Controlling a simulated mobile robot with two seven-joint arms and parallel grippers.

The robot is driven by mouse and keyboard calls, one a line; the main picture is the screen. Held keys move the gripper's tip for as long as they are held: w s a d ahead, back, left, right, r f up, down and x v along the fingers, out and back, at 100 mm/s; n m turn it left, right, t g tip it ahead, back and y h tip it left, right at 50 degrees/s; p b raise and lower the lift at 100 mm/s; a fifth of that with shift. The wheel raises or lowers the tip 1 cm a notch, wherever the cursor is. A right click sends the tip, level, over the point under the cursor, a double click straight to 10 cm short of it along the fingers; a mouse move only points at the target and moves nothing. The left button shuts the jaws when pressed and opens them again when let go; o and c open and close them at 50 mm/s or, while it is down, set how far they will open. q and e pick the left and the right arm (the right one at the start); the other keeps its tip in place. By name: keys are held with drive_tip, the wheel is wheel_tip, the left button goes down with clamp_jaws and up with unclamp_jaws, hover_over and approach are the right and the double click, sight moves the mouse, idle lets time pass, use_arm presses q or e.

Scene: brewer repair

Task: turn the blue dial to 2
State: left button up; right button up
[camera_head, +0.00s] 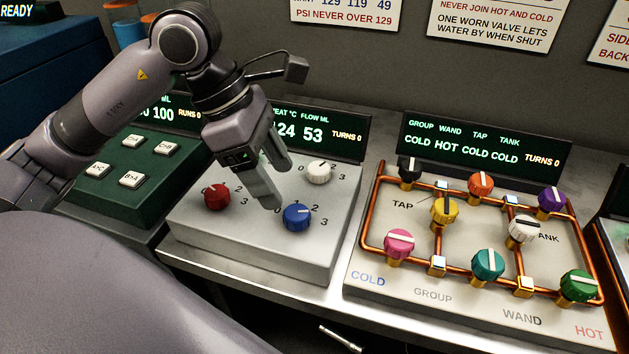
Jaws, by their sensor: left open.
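The blue dial (297,217) sits at the front of a pale dial box (255,250), with the figures 2 and 3 printed at its right. Its white pointer mark is small, and I cannot tell exactly which figure it faces. My left gripper (276,187) is open and empty, pointing down over the box just behind and left of the blue dial. Its nearer fingertip is close to the dial; I cannot tell if they touch. My right gripper is not in view.
A red dial (216,197) and a white dial (319,172) share the box. The screen behind (319,132) reads 24, 53 and TURNS 0. A copper pipe board (365,240) with coloured valves stands at the right, a green button box (130,200) at the left.

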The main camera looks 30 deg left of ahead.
sight(297, 212)
use_arm(q)
drive_tip(key=shift+w+f, duration=0.2)
drive_tip(key=shift+x, duration=3.35)
drive_tip(key=shift+s, duration=0.15)
drive_tip(key=c, duration=1.1)
